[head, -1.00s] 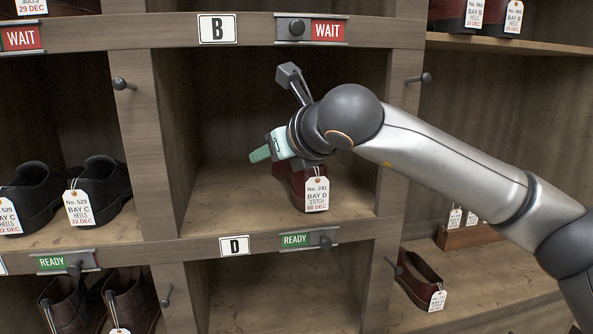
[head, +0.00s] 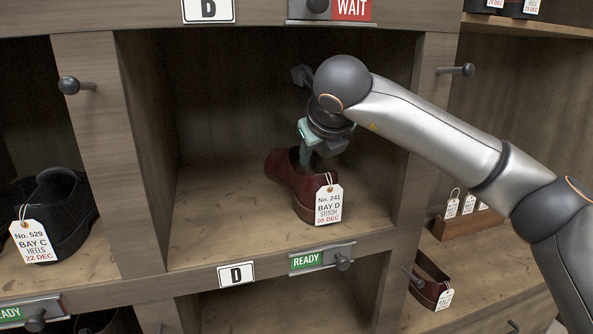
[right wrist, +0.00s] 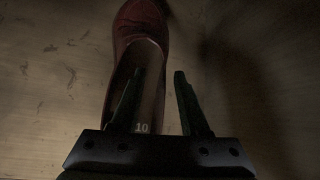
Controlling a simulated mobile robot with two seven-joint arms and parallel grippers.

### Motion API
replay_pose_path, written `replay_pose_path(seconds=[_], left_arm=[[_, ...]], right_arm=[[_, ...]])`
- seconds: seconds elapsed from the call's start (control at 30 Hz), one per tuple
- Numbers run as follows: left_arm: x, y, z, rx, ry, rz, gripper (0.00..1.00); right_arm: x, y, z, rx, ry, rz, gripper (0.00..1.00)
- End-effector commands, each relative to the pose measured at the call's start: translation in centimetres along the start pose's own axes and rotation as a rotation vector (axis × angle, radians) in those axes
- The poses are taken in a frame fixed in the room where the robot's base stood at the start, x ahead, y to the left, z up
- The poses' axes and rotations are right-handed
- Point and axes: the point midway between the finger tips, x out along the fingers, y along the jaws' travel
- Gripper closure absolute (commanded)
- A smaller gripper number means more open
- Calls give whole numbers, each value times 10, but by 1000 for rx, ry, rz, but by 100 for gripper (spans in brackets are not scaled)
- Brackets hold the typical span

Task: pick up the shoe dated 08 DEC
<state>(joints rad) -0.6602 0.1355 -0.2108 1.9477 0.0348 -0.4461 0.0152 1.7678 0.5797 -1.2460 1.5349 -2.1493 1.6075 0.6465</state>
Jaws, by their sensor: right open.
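A dark red shoe (head: 289,182) stands in the cubby above the D label. Its white tag (head: 328,204) reads No. 241, BAY D, STITCH, 08 DEC. My right gripper (head: 306,158) points down at the shoe's opening, from above. In the right wrist view the shoe (right wrist: 138,28) shows its toe at the top and a 10 on its insole. There, my open right gripper (right wrist: 157,78) has one finger over the opening and the other beyond the shoe's right side, with the side wall between them. Contact cannot be told. My left gripper is out of view.
The cubby's wooden floor (head: 215,230) is bare left of the shoe. Wooden dividers stand on both sides. Black shoes (head: 62,212) tagged No. 529 are at left. Another dark red shoe (head: 428,284) lies lower right. A READY slider (head: 320,258) is on the front edge.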

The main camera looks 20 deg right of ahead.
Motion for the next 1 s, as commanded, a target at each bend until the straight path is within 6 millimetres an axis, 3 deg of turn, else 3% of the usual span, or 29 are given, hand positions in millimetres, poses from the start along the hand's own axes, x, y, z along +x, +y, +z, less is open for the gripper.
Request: replay_pose_path(seconds=[0.3,0.6,1.0], left_arm=[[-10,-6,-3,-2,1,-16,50],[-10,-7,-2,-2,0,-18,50],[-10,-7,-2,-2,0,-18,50]], right_arm=[[43,1,10,1,1,0,55],[49,1,10,0,-3,0,55],[49,1,10,1,-3,1,99]])
